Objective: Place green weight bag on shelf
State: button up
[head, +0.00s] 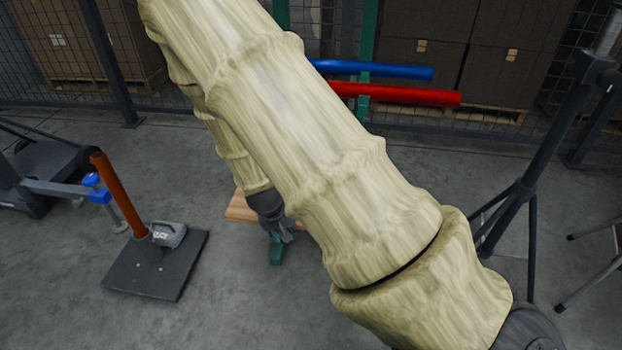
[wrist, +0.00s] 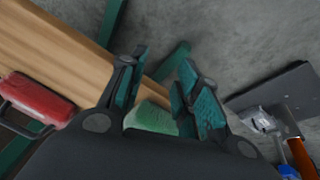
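A light green bag (wrist: 150,118) shows in the wrist view, between the bases of my gripper's fingers, partly hidden by the gripper body. My gripper (wrist: 163,62) has its two teal fingers spread apart, with floor and a board edge visible between the tips. I cannot tell whether the fingers touch the bag. The wooden shelf board (wrist: 75,45) runs along the upper left of the wrist view. In the head view, only a corner of the board (head: 238,208) shows behind my sleeved arm, beside my gripper (head: 277,236). The bag is not clearly visible there.
A red bag (wrist: 40,97) with a dark handle lies at the board's left. An orange post (head: 118,195) and a grey weight (head: 168,234) stand on a black plate (head: 155,268). Blue (head: 375,70) and red (head: 400,94) bars jut from a green upright. A tripod stands right.

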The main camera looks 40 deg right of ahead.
jog(key=s+a+f+n+y, duration=0.1)
jog(key=s+a+f, duration=0.3)
jog(key=s, duration=0.5)
jog(key=s+a+f+n+g+y, duration=0.1)
jog(key=s+a+f+n, duration=0.2)
jog(key=s+f, duration=0.4)
jog(key=s+a+f+n+y, duration=0.1)
jog(key=s+a+f+n, duration=0.1)
jog(key=s+a+f, duration=0.4)
jog(key=s, duration=0.5)
jog(key=shift+s+g+y, duration=0.2)
jog(key=shift+g+y, duration=0.1)
